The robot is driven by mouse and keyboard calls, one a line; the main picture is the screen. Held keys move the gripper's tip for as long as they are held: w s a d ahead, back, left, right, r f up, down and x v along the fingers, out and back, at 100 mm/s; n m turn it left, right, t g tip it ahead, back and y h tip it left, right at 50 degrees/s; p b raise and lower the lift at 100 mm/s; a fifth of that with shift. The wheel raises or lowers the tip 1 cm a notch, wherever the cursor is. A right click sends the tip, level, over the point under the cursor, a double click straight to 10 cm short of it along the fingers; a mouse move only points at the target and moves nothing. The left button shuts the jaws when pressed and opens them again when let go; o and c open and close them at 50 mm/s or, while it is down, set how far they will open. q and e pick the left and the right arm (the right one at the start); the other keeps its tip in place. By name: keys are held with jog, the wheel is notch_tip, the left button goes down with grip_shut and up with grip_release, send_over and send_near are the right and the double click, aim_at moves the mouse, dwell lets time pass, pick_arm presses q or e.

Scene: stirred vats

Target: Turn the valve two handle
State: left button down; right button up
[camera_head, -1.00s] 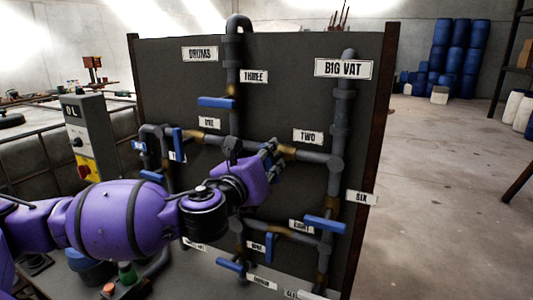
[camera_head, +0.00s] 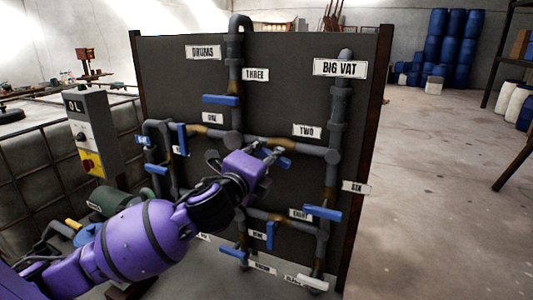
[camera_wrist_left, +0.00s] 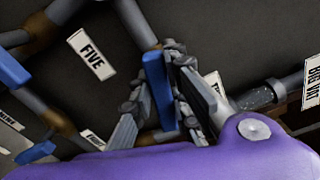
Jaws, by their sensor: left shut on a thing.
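The valve two handle is blue (camera_head: 284,143) and sits on the horizontal pipe below the TWO label (camera_head: 307,131). In the head view only a small part shows, as my gripper covers the rest. My left gripper (camera_head: 272,152) reaches it from the lower left. In the left wrist view, the blue handle (camera_wrist_left: 158,88) stands between the two grey fingers of my left gripper (camera_wrist_left: 160,100), which is shut on it. A label partly hidden behind the right finger shows only its first letter. My right gripper is not in view.
Other blue handles sit close by: one under THREE (camera_head: 220,99), one at left (camera_head: 182,139), one at lower right (camera_head: 322,213). The BIG VAT label (camera_head: 339,67) is at upper right. A grey control box (camera_head: 90,130) stands left. Open floor lies right of the panel.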

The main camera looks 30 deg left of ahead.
pick_arm(q)
jog(key=shift+f+n, duration=0.25)
jog(key=shift+n, duration=1.35)
jog(key=c, duration=1.7)
grip_release()
jog(key=shift+o, duration=0.2)
jog(key=shift+s, duration=0.1)
jog(key=s, duration=0.7)
jog(key=shift+s+d, duration=0.15)
jog(key=shift+d, duration=0.05)
